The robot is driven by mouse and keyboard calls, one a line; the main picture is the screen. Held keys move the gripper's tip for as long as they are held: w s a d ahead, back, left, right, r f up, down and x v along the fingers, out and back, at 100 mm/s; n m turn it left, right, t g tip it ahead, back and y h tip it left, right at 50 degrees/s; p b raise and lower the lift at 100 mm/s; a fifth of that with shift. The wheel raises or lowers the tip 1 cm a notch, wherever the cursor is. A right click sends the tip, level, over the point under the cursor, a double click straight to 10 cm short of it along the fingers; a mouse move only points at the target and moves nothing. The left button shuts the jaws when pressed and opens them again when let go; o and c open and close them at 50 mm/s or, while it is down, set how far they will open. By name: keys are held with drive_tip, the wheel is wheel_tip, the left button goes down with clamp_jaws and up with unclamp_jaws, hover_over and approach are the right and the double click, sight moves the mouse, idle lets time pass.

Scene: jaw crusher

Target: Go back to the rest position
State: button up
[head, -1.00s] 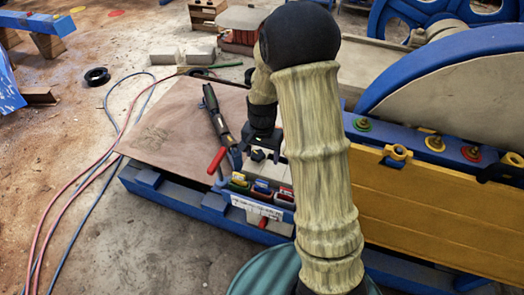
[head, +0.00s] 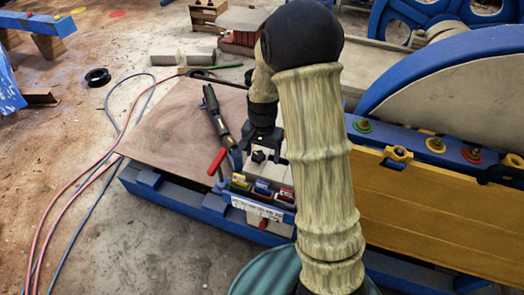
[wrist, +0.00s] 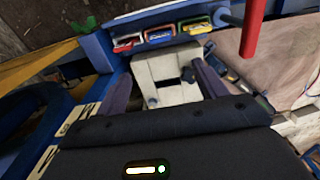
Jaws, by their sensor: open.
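My gripper (head: 262,143) hangs low over the bench, beside the row of coloured slots. In the wrist view its two dark fingers (wrist: 165,82) stand apart, one on each side of a pale block (wrist: 160,69) with a black knob (wrist: 188,74). The jaws are open; whether a finger touches the block I cannot tell. The pale block also shows in the head view (head: 271,172), partly hidden by my arm.
Coloured bins (head: 262,189) sit in front of the block. A red-handled tool (head: 217,162) stands close left. A brown board (head: 165,130) covers the bench. A yellow panel (head: 430,215) and blue machine frame lie right. Hoses (head: 88,180) cross the floor.

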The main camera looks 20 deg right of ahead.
drive_tip(key=s+r+n+t+p, duration=0.2)
drive_tip(key=s+r+n+p, duration=0.3)
drive_tip(key=s+r, duration=0.8)
drive_tip(key=shift+s+r+n+t, duration=0.25)
drive_tip(key=shift+s+n, duration=0.45)
drive_tip(key=shift+n, duration=0.4)
